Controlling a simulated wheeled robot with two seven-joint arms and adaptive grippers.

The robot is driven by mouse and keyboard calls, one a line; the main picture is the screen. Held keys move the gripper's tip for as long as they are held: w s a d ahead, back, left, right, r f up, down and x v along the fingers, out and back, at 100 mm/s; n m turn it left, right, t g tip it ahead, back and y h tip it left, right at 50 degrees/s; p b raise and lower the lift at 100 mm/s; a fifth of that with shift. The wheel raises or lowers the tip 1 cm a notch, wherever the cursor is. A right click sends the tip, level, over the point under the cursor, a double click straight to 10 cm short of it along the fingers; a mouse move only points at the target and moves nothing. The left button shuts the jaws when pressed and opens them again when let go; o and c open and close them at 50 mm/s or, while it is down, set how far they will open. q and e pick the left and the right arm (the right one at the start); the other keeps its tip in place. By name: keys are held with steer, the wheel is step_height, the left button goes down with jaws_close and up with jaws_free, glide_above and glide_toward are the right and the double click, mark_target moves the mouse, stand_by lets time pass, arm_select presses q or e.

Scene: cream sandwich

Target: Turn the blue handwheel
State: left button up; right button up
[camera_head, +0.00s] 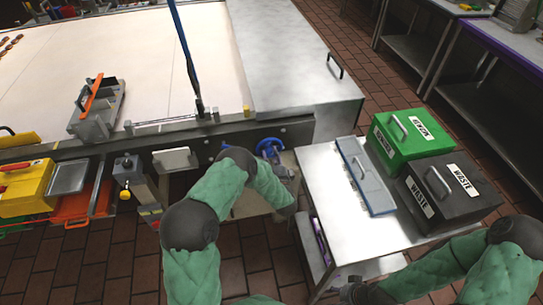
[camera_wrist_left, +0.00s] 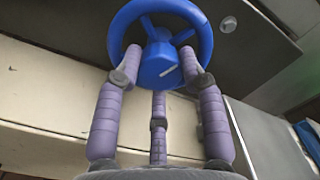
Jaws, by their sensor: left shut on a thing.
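The blue handwheel (camera_head: 269,147) is on the front side of the long machine, below the bed's edge. It has a round rim, spokes and a thick central hub, and shows large in the left wrist view (camera_wrist_left: 161,66). My left gripper (camera_head: 278,164) is at the wheel, with its purple fingers (camera_wrist_left: 160,62) closed around the hub, inside the lower rim. In the head view the hand partly hides the wheel. My right gripper (camera_head: 366,291) is low, by the cart's front edge, dark and partly cut off; its fingers cannot be made out.
A metal cart (camera_head: 335,205) stands just right of the wheel. It holds a green box (camera_head: 411,140), a black waste box (camera_head: 448,188) and a grey-blue flat tool (camera_head: 366,176). A yellow box (camera_head: 25,188) is at the left. Brick floor is open in front.

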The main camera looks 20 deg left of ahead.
arm_select(q)
steer(key=shift+w+d+m, duration=0.15)
steer(key=shift+d+m, duration=0.05)
steer(key=shift+m, duration=0.4)
steer(key=o, duration=1.1)
steer(key=shift+c, duration=0.2)
steer(key=shift+o, duration=0.4)
steer(key=shift+w+d+f, duration=0.1)
steer(key=shift+w+f, duration=0.05)
steer(key=shift+s, duration=0.3)
steer(key=v, duration=1.1)
steer(key=shift+s+d, duration=0.2)
